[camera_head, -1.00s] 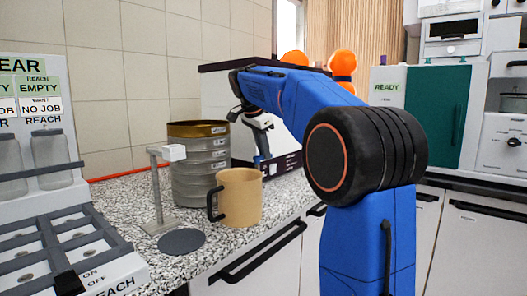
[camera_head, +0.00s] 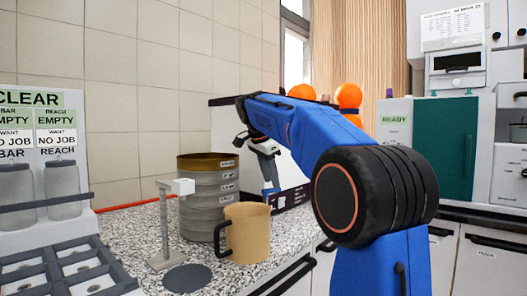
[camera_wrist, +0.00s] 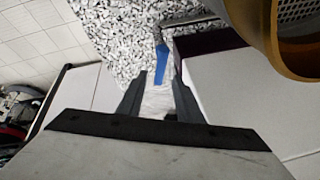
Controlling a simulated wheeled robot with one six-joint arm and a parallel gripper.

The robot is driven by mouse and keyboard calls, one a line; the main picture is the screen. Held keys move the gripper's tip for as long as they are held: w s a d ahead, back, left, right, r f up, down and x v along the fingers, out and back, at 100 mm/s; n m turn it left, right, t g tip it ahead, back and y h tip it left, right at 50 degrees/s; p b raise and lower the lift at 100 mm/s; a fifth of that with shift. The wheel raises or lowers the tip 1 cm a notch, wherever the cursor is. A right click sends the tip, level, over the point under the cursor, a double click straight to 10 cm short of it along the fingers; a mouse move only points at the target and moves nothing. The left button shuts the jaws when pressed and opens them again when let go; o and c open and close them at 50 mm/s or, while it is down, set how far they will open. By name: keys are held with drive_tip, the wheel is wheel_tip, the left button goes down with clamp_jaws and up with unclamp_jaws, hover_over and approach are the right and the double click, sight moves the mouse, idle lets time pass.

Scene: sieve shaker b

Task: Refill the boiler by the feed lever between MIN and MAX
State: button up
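No boiler and no MIN or MAX marks can be made out in either view.
A tan mug (camera_head: 249,232), a metal sieve stack (camera_head: 207,196), a grey stand (camera_head: 164,225) and a dark disc (camera_head: 187,278) occupy the speckled counter (camera_head: 128,233). A rack with jars (camera_head: 62,185) stands left. A low dark panel (camera_head: 290,197) lies beside my gripper.

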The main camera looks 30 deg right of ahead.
drive_tip(key=v, duration=1.4)
drive_tip(key=shift+r, duration=0.25)
drive_tip(key=shift+s+a, duration=0.1)
drive_tip(key=shift+s, duration=0.05)
